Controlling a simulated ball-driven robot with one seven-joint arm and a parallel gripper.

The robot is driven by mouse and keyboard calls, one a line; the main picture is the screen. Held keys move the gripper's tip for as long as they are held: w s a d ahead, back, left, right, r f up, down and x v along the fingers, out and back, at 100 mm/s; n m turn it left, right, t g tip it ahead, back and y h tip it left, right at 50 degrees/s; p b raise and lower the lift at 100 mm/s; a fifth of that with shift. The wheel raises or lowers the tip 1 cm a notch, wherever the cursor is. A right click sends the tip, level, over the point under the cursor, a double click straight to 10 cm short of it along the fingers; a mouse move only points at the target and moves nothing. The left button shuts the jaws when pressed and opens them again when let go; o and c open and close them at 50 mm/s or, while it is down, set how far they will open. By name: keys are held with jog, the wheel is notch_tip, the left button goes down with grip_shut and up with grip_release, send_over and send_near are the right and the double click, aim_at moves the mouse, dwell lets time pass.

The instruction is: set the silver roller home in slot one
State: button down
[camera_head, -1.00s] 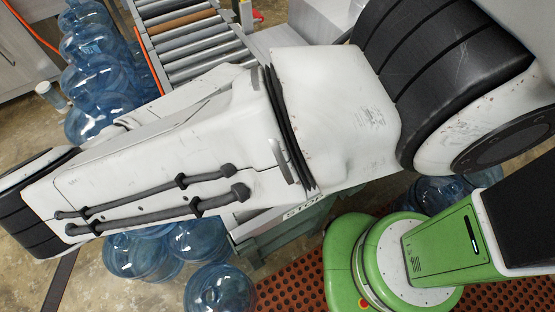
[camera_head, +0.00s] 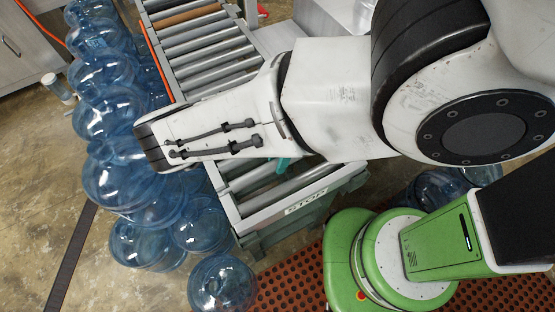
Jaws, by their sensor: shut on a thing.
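The conveyor (camera_head: 234,206) runs from the top of the picture down to an end plate marked STOP. Several silver rollers (camera_head: 208,48) lie across its upper part, and one brown roller (camera_head: 188,16) lies among them. More silver rollers (camera_head: 290,188) show at the lower end. My white arm crosses over the middle of the conveyor and hides the slots there. My gripper is out of sight, and I cannot see the held roller or tell which slot is slot one. A small teal piece (camera_head: 279,165) shows just under my arm; I cannot tell what it is.
Several blue jugs (camera_head: 120,175) crowd the floor along the conveyor's left side, and one stands apart at the bottom (camera_head: 221,284). More jugs (camera_head: 437,188) stand to the right. A perforated red-brown mat (camera_head: 287,285) lies below the STOP end. A grey cabinet (camera_head: 22,40) is at upper left.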

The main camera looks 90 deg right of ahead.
jog(key=shift+f, duration=0.65)
jog(key=c, duration=0.9)
grip_release()
jog(key=shift+f, duration=0.1)
jog(key=shift+o, duration=1.2)
jog(key=shift+r, duration=0.2)
jog(key=shift+r, duration=0.1)
jog(key=b+v, duration=0.1)
jog(key=v, duration=1.1)
